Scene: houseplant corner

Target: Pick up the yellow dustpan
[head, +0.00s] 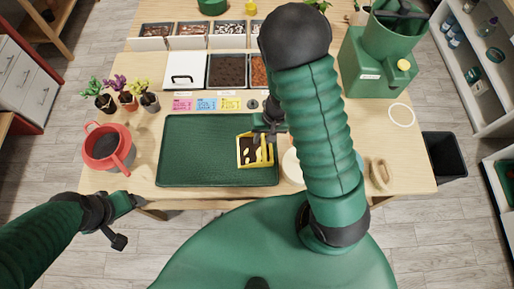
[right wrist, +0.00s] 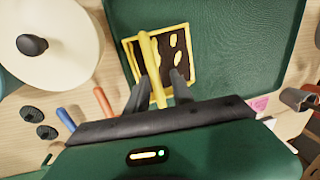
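The yellow dustpan (head: 243,157) lies at the right part of the green tray (head: 200,160). In the right wrist view the dustpan (right wrist: 187,55) has a yellow rim, a dark inside with yellow patches, and a yellow bar-like handle. My right gripper (head: 268,135) is over the dustpan. In the right wrist view its two dark fingers (right wrist: 163,80) stand apart with the handle between them. A gap shows between the handle and the right-hand finger. My left gripper (head: 132,200) is at the table's front left edge, away from the dustpan; its finger opening is not clear.
A red-rimmed pot (head: 104,147) stands left of the tray. Small potted plants (head: 127,100) and bins of soil (head: 227,71) are behind it. A round pale lid (right wrist: 50,48) and coloured-handled tools (right wrist: 66,120) lie beside the tray. A green machine (head: 372,68) stands at the back right.

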